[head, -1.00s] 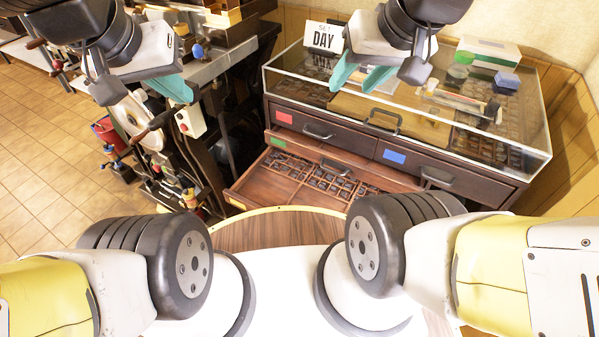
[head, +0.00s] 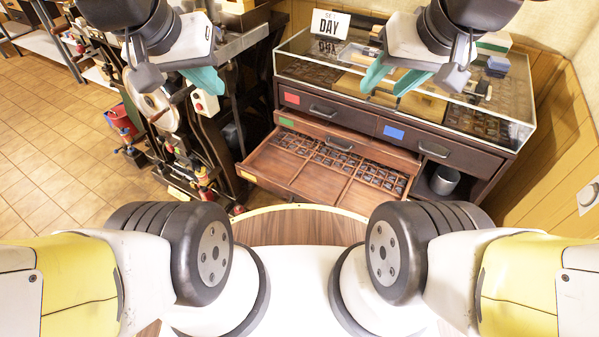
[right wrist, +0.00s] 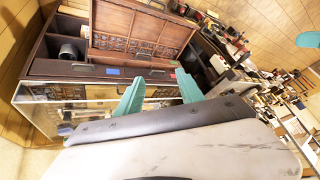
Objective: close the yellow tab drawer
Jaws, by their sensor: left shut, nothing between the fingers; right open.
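The wooden drawer (head: 275,170) stands pulled out low in the dark cabinet, and its divided compartments with small dark pieces show. A yellow tab (head: 248,178) is at the left of its front, seen small and edge-on. My left gripper (head: 207,84) is shut and empty, high to the left of the cabinet and apart from the drawer. My right gripper (head: 390,80) is open and empty over the glass-topped case, apart from the drawer. In the right wrist view, the open drawer (right wrist: 140,28) lies beyond the two teal fingers (right wrist: 158,92). Most of the drawer's front face is hidden.
Above the drawer are a green-tab front (head: 310,130), a red-tab drawer (head: 330,105) and a blue-tab drawer (head: 405,140). A metal cup (head: 444,180) stands in an open bay right of the drawer. A press (head: 165,125) stands at left. A round table (head: 300,228) is close in front.

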